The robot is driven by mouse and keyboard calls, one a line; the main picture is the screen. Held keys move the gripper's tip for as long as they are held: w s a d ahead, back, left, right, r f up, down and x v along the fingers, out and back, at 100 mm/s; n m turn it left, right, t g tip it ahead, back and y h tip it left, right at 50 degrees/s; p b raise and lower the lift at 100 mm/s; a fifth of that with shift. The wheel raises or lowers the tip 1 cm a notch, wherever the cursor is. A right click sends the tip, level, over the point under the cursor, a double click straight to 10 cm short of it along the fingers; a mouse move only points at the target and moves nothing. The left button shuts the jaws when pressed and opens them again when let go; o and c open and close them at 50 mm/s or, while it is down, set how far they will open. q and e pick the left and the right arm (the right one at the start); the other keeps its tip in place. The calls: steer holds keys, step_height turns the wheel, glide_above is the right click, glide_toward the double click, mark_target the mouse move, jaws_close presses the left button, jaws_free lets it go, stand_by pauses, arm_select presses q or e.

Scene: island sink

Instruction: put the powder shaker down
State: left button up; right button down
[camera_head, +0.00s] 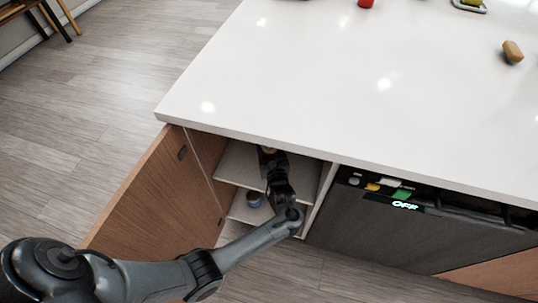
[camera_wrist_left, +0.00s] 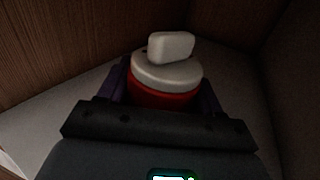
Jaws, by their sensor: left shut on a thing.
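The powder shaker (camera_wrist_left: 168,75) is red with a white lid and a white knob on top, seen in the left wrist view. My left gripper (camera_wrist_left: 164,92) is shut around it, with a purple finger on each side. It stands roughly upright; its lower part is hidden by the gripper, so I cannot tell whether it touches the shelf. In the head view my left gripper (camera_head: 271,160) reaches into the open cabinet, over the upper shelf (camera_head: 236,165). The shaker is mostly hidden there. My right gripper is in neither view.
The cabinet door (camera_head: 160,205) stands open on the left. The white countertop (camera_head: 320,80) overhangs the opening. A dark dishwasher (camera_head: 385,232) is to the right. A brown object (camera_head: 512,51) lies on the counter.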

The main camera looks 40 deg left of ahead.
arm_select(q)
step_height(320, 180, down, 3)
steer(key=shift+b, duration=1.05)
steer(key=shift+r, duration=0.1)
steer(key=o, duration=1.2)
steer(key=shift+f, duration=0.2)
steer(key=shift+c, duration=0.2)
